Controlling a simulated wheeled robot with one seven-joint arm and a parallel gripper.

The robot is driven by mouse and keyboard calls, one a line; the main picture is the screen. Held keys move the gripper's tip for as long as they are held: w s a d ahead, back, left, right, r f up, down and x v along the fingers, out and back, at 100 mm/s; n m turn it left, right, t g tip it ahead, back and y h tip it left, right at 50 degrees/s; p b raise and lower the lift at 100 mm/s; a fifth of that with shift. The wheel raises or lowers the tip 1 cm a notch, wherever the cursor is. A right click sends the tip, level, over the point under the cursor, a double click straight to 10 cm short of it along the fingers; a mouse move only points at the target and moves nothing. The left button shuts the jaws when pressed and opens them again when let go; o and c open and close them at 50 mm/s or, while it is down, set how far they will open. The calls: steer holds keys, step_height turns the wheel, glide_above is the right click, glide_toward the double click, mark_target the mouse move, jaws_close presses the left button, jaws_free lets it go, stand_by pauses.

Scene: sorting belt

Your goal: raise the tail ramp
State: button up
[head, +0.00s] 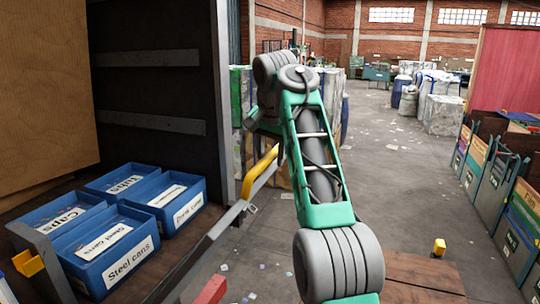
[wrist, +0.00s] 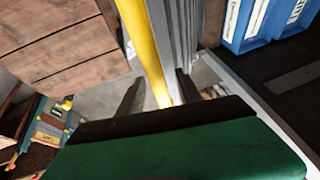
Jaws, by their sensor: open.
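A yellow handle bar (head: 260,172) sits at the upper end of a long grey metal rail (head: 212,238), which slants along the open side of the cargo bay; I take it to be part of the tail ramp. In the wrist view the yellow bar (wrist: 147,45) runs beside a grey ribbed strip (wrist: 178,40). My gripper (wrist: 159,80) is open, with a dark finger on each side of the bar. I cannot tell whether either finger touches it. In the head view my arm hides the fingers. The ramp's full surface does not show clearly.
Blue labelled bins (head: 112,246) stand in the bay at left, by a dark wall (head: 150,90). A wooden platform (head: 405,275) with a small yellow item (head: 439,247) is at lower right. Sorting crates (head: 490,185) line the right. The littered floor (head: 390,165) beyond is open.

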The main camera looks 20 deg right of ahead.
steer(key=p+v, duration=0.2)
steer(key=v, duration=0.3)
steer(key=shift+r, duration=0.25)
steer(key=shift+s+a+f+b, duration=0.15)
steer(key=shift+s+f+b, duration=0.6)
steer(key=shift+b, duration=0.45)
steer(key=s+a+b, duration=0.2)
steer(key=s+b, duration=0.3)
steer(key=s, duration=0.5)
steer(key=shift+s+r, duration=0.2)
steer(key=shift+r, duration=0.3)
